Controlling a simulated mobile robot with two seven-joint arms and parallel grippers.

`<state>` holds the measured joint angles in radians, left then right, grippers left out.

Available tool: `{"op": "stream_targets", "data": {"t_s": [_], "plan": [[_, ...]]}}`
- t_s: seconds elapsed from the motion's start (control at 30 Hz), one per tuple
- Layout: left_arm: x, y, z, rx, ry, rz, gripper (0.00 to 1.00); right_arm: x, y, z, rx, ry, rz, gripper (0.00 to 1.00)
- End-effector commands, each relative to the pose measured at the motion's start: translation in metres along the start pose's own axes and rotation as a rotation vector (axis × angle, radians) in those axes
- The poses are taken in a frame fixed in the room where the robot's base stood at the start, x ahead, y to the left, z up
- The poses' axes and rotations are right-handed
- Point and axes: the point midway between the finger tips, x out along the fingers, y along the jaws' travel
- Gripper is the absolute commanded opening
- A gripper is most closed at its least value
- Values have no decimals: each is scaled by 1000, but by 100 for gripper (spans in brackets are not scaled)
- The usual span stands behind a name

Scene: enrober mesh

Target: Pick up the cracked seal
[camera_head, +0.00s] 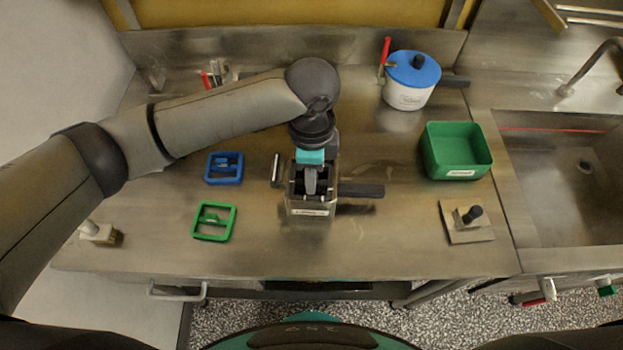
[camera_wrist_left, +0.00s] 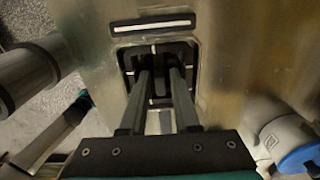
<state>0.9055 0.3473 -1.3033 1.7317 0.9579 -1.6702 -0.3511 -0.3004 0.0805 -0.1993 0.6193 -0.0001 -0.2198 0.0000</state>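My left gripper (camera_head: 311,188) points straight down into the top opening of a metal housing (camera_head: 311,211) at the middle of the bench. In the left wrist view its two fingers (camera_wrist_left: 160,80) stand apart, with a gap between them, and reach into a square opening in the steel. Black parts (camera_wrist_left: 158,57) with small pale marks show inside, around and beyond the fingertips. I cannot tell which of them, if any, is the cracked seal, nor whether the fingers touch anything. My right gripper is not in view.
A blue frame (camera_head: 210,167) and a green frame (camera_head: 197,222) lie left of the housing. A green bin (camera_head: 470,172), a white pot with blue lid (camera_head: 408,96) and a plate with a black knob (camera_head: 456,231) stand right. A sink (camera_head: 560,205) lies further right.

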Motion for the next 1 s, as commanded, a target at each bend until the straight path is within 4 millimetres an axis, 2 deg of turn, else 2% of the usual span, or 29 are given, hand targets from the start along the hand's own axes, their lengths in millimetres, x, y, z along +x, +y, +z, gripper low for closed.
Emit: {"op": "stream_targets", "data": {"t_s": [0.13,0.4,1.0], "plan": [[-1,0,0,0,1,0,29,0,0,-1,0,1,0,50],[-1,0,0,0,1,-1,0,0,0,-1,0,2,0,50],[-3,0,0,0,1,-1,0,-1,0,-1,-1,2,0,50]]}}
